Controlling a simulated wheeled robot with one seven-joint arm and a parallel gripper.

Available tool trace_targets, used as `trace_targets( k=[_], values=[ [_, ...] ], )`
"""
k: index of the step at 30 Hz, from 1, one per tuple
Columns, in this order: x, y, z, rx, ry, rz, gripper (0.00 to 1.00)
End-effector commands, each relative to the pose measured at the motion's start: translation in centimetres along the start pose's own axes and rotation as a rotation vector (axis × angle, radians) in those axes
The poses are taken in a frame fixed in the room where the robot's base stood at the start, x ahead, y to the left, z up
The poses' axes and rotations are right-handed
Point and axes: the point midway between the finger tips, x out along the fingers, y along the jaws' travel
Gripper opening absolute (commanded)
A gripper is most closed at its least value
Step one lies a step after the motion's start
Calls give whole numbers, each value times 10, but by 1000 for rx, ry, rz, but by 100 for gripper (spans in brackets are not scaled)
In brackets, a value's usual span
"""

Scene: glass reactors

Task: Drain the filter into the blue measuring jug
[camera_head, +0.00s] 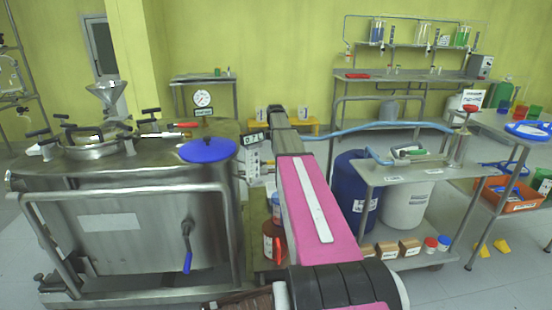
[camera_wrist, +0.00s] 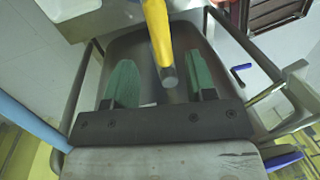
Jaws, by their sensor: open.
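A large steel vessel (camera_head: 110,225) stands at left in the head view, with clamps on its lid and a blue-handled valve (camera_head: 187,262) on its front; I cannot confirm it is the filter. My gripper (camera_wrist: 155,85) shows in the wrist view with its two green fingers open and apart. A yellow bar with a grey round end (camera_wrist: 157,40) reaches between them; I see no finger closed on it. A steel surface lies behind, with a blue handle (camera_wrist: 240,67) at right. The gripper is hidden in the head view. I cannot make out the blue measuring jug for certain.
A steel cart (camera_head: 440,175) at right carries a hose fitting, with a blue drum (camera_head: 352,190) and a white drum (camera_head: 405,205) beside or under it. A side table holds a blue tray (camera_head: 528,131). A steel rail (camera_head: 120,191) fronts the vessel.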

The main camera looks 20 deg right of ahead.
Motion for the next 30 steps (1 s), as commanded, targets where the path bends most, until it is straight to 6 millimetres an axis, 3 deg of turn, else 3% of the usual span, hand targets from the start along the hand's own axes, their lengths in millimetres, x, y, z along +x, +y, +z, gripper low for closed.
trace_targets(
  k=[3,11,26,30],
  values=[
    [-22,1,0,0,0,1,51],
    [-46,0,0,0,0,0,51],
    [-48,0,0,2,0,0,51],
    [-35,-9,-7,53,18,14,51]
  ],
)
